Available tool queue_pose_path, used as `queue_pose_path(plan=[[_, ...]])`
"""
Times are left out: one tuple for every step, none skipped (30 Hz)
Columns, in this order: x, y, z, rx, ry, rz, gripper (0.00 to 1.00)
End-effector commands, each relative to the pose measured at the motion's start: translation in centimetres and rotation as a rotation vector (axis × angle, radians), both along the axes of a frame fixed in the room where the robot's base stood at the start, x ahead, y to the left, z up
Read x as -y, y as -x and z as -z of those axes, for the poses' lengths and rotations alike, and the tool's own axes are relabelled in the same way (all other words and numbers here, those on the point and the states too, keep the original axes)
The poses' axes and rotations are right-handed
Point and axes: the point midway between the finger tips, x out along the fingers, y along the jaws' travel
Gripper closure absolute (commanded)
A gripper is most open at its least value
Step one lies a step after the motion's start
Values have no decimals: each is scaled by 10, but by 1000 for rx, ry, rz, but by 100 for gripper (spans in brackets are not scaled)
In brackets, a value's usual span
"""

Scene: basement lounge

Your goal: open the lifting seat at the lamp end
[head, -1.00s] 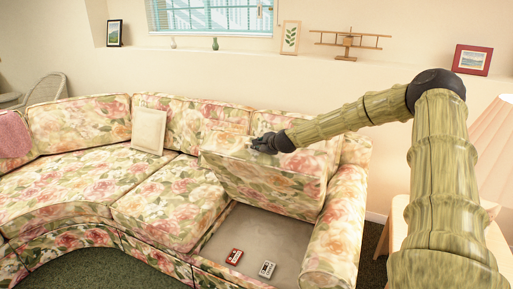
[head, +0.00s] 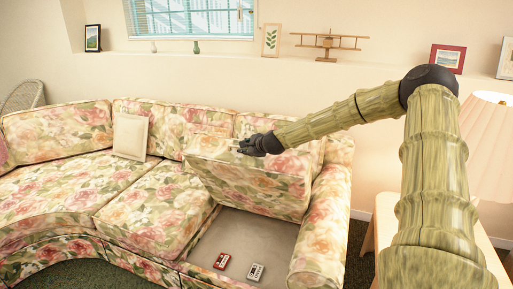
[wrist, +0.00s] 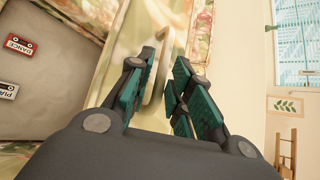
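The lifting seat (head: 250,178) is the floral cushion at the right, lamp end of the curved sofa. It is raised and tilted up, with the storage space (head: 250,232) under it uncovered. My gripper (head: 243,147) is at the raised seat's upper edge. In the wrist view my gripper (wrist: 165,62) has its two teal-padded fingers apart. A pale loop or strap (wrist: 157,75) lies between them, with a gap on the right finger's side. Whether it touches the left finger is hard to tell. The lamp (head: 492,145) has a pleated pink shade, at the right.
A red cassette (head: 222,261) and a white cassette (head: 255,271) lie in the open storage space. The sofa arm (head: 322,235) stands right of the seat, then a wooden side table (head: 385,215). A cream pillow (head: 130,137) leans on the backrest.

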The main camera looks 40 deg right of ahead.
Motion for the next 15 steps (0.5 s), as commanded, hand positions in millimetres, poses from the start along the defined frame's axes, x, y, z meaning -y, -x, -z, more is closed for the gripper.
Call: queue_pose_path(plan=[[0,5,-3,2,-2,1,79],[0,7,-4,2,-2,1,79],[0,10,-6,2,-3,1,79],[0,12,-7,1,-3,2,79],[-1,14,-7,0,-3,2,79],[-2,17,-9,0,-3,2,79],[-2,19,-11,2,-3,1,79],[-1,21,-12,2,-2,2,79],[-2,24,-13,1,-1,1,79],[-2,26,-15,2,-1,2,79],[-2,28,-16,2,-1,2,79],[-3,31,-17,1,-1,1,79],[-2,33,-18,1,-1,3,79],[-3,35,-19,2,-2,2,79],[-3,38,-21,2,-2,2,79]])
